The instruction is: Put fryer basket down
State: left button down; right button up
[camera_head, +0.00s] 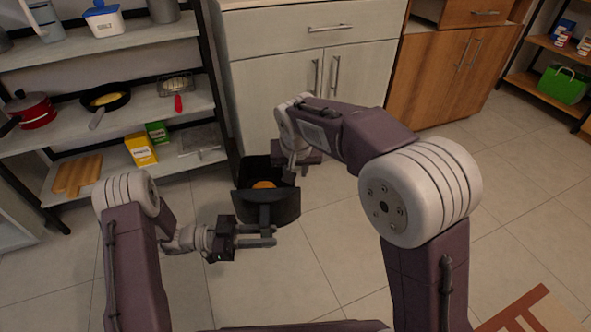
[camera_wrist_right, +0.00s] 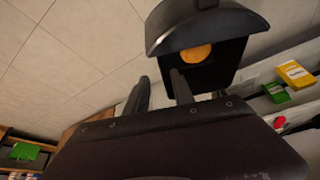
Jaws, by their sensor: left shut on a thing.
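The black fryer basket (camera_head: 285,207) is in the middle of the head view, over the tiled floor, with a round orange item (camera_head: 263,185) inside. I cannot tell whether it touches the floor. My left gripper (camera_head: 258,237) is shut on the basket's handle at its near side. My right gripper (camera_head: 290,166) is at the basket's far right side, partly hidden by its own arm. In the right wrist view its two fingers (camera_wrist_right: 162,92) are apart with nothing between them. The basket (camera_wrist_right: 205,22) shows just beyond them there.
A shelf unit (camera_head: 120,118) at left holds a red pot (camera_head: 32,112), a pan, yellow and green boxes (camera_head: 141,149) and a cutting board (camera_head: 78,175). A grey-white cabinet (camera_head: 280,70) and a wooden cabinet (camera_head: 445,75) stand behind. Floor (camera_head: 520,190) at right is mostly clear.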

jog(key=x, duration=1.2)
grip_shut()
jog(key=shift+r, duration=0.1)
dwell(0.9)
pick_arm(q)
jog(key=c, duration=1.1)
grip_release()
pick_arm(e)
jog(key=shift+w, duration=0.1)
